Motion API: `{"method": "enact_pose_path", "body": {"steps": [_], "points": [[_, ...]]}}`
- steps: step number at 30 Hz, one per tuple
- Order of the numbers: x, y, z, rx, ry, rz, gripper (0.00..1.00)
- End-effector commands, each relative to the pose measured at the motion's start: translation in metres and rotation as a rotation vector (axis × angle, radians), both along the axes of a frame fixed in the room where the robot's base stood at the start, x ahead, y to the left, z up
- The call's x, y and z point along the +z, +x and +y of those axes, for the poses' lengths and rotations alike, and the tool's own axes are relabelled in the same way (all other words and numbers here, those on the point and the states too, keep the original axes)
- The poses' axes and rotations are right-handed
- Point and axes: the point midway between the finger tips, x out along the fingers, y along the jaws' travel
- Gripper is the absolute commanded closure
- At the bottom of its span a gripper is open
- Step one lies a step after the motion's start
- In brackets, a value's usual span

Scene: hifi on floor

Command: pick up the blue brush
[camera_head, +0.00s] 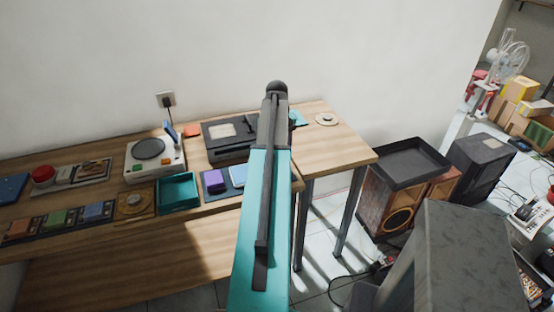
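I cannot clearly make out a brush. A small upright blue piece (170,131) stands at the back right corner of a white record player (155,156) on the wooden table. It may be the blue brush, but it is too small to tell. A purple block (214,181) and a light blue piece (238,176) lie near the table's front edge. My teal and black arm rises through the middle of the view and covers part of the table. My gripper's fingers do not show.
A teal tray (178,192) and a dark deck (230,138) are on the table, with several cassettes at the left. A teal piece (299,118) shows behind my arm. A black tray (411,160) sits on a wooden speaker (390,205) at the right.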

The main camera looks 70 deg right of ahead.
Motion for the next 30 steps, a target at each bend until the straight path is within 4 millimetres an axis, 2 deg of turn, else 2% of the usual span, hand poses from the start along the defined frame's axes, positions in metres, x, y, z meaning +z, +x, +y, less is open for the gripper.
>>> {"method": "enact_pose_path", "body": {"steps": [4,22,30], "points": [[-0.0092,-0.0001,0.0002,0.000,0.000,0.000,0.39],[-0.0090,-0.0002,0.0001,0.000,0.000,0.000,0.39],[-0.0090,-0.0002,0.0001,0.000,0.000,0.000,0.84]]}}
